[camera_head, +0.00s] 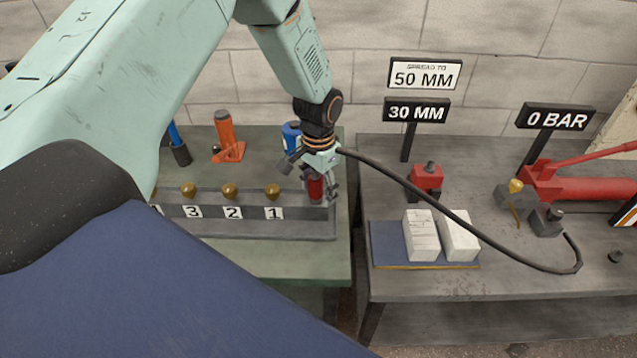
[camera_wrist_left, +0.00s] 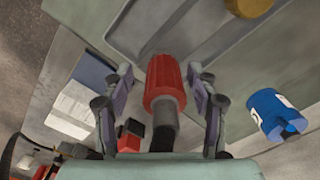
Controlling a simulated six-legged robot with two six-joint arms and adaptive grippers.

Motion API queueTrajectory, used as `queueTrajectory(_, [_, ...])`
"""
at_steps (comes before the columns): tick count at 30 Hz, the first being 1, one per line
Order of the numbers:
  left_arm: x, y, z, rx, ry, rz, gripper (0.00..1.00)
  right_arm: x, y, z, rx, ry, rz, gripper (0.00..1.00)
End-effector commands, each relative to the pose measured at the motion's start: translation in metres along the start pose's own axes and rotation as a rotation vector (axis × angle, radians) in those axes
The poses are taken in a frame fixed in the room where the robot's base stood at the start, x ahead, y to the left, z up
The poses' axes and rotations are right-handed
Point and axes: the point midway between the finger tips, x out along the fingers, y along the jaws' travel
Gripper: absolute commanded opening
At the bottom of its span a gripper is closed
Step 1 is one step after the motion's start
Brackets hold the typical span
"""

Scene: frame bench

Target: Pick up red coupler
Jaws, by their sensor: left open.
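The red coupler (camera_head: 316,188) stands at the right end of the grey rack on the left bench, partly hidden by my gripper. In the left wrist view the red coupler (camera_wrist_left: 164,78) shows as a ribbed red sleeve with a dark grey stem. My left gripper (camera_head: 319,183) is over it, pointing down. In the left wrist view its two fingers (camera_wrist_left: 160,88) are open, one on each side of the coupler, with visible gaps. My right gripper is in neither view.
A blue can (camera_head: 291,134) stands close behind the gripper. Brass knobs (camera_head: 230,191) line the rack (camera_head: 290,229), with number labels. A black hose (camera_head: 450,212) crosses the right bench, which holds white blocks (camera_head: 421,236), a red jack (camera_head: 427,180) and a red pump (camera_head: 590,188).

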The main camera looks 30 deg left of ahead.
Motion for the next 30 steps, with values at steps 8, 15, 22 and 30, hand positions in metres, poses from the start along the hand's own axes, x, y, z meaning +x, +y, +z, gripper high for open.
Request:
queueTrajectory(8, [-0.0006, -0.0007, -0.0026, -0.001, 0.001, 0.000, 0.49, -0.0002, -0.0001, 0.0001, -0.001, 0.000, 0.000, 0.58])
queueTrajectory(15, [-0.0007, -0.0007, -0.0024, -0.001, 0.001, 0.000, 0.29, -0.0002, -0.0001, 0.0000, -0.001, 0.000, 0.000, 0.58])
queueTrajectory(22, [-0.0003, -0.0006, -0.0018, -0.001, 0.000, 0.001, 0.10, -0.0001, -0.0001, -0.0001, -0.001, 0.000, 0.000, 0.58])
queueTrajectory(30, [-0.0004, -0.0006, -0.0013, -0.001, -0.002, 0.001, 0.00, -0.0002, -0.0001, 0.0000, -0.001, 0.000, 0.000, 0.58])
